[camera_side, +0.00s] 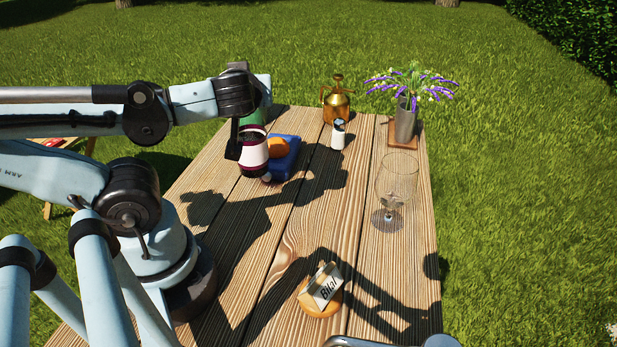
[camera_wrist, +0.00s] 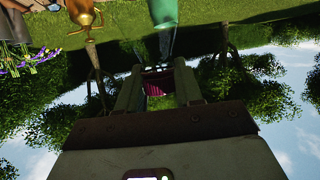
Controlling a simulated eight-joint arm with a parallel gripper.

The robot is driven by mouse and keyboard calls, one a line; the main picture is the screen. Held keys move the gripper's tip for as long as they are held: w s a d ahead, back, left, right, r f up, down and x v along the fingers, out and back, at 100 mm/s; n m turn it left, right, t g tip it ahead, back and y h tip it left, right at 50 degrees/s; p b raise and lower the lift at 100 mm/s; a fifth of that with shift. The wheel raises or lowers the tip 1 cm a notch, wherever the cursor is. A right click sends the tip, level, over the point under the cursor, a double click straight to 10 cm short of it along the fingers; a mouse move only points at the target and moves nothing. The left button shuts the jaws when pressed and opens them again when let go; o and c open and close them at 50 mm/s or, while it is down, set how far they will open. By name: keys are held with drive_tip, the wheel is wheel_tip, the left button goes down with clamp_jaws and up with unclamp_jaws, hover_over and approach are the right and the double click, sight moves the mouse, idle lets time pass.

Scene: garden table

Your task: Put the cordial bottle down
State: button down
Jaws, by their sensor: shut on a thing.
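The cordial bottle (camera_side: 254,152), dark maroon with a white label, is at the far left of the table in the side view. My gripper (camera_side: 235,140) is shut on it; a dark finger shows at its left side. In the wrist view, a maroon piece (camera_wrist: 155,89) shows between the fingers of my gripper (camera_wrist: 157,78). The bottle looks close to upright. I cannot tell whether its base touches the wooden table (camera_side: 315,225).
A blue tray (camera_side: 291,160) with an orange item is just right of the bottle. A green object (camera_side: 256,117) is behind it. A brass can (camera_side: 337,105), white cup (camera_side: 338,136), flower vase (camera_side: 405,122), clear glass (camera_side: 396,180) and a card (camera_side: 322,284) stand elsewhere. The table's middle is clear.

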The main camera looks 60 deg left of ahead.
drive_tip(key=s+a+r+n+g+h, duration=0.1)
drive_tip(key=s+a+r+n+g, duration=0.1)
drive_tip(key=s+r+n+g, duration=0.35)
drive_tip(key=s+a+r+n+g, duration=0.2)
drive_tip(key=s+a+n+g, duration=0.1)
drive_tip(key=s+n+g, duration=0.4)
wheel_tip(320, 180, down, 12)
drive_tip(key=w, duration=0.1)
drive_tip(key=shift+w+d+f+m+g, duration=0.2)
drive_tip(key=shift+w+d+m+g, duration=0.05)
drive_tip(key=shift+w+m+g, duration=0.2)
idle(0.5)
drive_tip(key=shift+f, duration=0.5)
idle(0.4)
drive_tip(key=c, duration=0.7)
unclamp_jaws()
drive_tip(key=shift+o, duration=0.2)
